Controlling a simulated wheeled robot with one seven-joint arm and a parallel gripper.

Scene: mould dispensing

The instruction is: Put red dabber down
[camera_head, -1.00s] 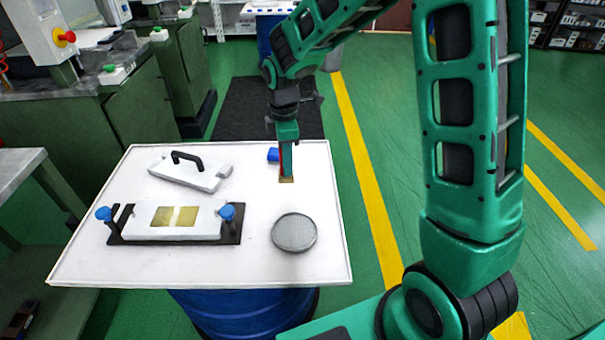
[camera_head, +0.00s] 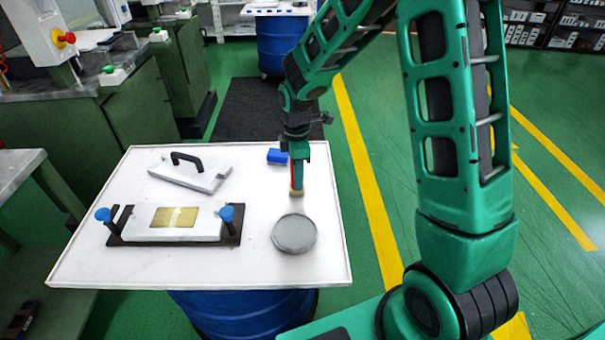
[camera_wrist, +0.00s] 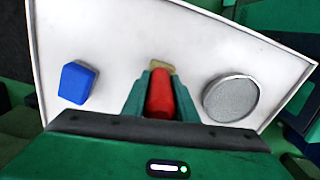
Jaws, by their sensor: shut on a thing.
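My gripper (camera_head: 297,178) is shut on the red dabber (camera_wrist: 160,93), which points down with its tan tip lowest. In the head view the dabber (camera_head: 292,182) shows as a thin red strip beside the green finger. Its tip is at or just above the white table top (camera_head: 262,262); I cannot tell whether it touches. The dabber is behind the round grey dish (camera_head: 294,234) and in front of the blue block (camera_head: 277,156). In the wrist view the blue block (camera_wrist: 77,82) is to the left and the dish (camera_wrist: 231,98) to the right.
A mould base with a gold plate (camera_head: 174,217) and blue knobs (camera_head: 227,213) lies on the table's left half. Behind it is a white mould lid (camera_head: 190,174) with a black handle. The table around the dabber is bare, with its right edge close by.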

